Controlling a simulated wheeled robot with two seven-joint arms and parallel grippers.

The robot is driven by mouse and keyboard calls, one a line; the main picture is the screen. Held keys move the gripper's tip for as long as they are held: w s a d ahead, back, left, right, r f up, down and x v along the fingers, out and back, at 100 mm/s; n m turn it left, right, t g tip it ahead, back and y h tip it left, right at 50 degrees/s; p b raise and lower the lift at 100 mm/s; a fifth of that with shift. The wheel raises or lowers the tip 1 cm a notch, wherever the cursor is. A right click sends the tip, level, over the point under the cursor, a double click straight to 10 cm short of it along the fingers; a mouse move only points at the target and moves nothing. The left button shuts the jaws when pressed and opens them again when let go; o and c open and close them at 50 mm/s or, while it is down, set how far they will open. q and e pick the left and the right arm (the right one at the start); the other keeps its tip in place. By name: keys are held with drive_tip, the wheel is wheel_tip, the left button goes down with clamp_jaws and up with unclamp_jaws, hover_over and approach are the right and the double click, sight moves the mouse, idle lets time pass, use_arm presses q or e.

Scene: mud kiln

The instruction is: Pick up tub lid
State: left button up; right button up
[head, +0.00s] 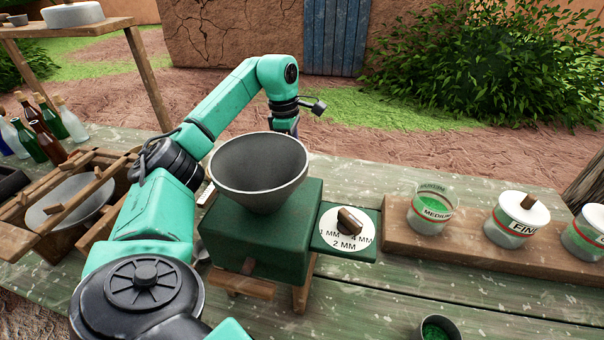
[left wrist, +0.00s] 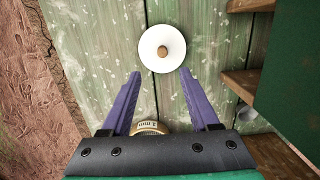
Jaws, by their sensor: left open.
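A round white lid (left wrist: 150,40) with a brown knob (left wrist: 162,51) lies on the green planks in the left wrist view. My left gripper (left wrist: 160,74) is open and empty; its two purple fingers point at the lid, with the tips at about its near edge. I cannot tell the height of the fingertips above the planks. In the head view, my left arm reaches over to the far side of the green mill (head: 265,225), and its gripper and this lid are hidden behind the mill and its bowl-shaped hopper (head: 260,175). My right gripper is not in view.
A round gold-rimmed thing (left wrist: 150,126) with small lettering sits between the fingers near the palm. Wooden pieces (left wrist: 245,85) and a dark green block (left wrist: 295,80) stand at right. Tubs stand on a plank; the medium tub (head: 433,212) is open, the fine one (head: 512,228) lidded.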

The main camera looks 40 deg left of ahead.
use_arm(q)
drive_tip(key=f, duration=0.3)
drive_tip(key=d+f+p, duration=0.1)
drive_tip(key=f, duration=0.3)
drive_tip(key=f+p, duration=0.1)
drive_tip(key=f, duration=0.3)
drive_tip(key=shift+d+f, duration=0.15)
drive_tip(key=shift+f, duration=0.4)
clamp_jaws()
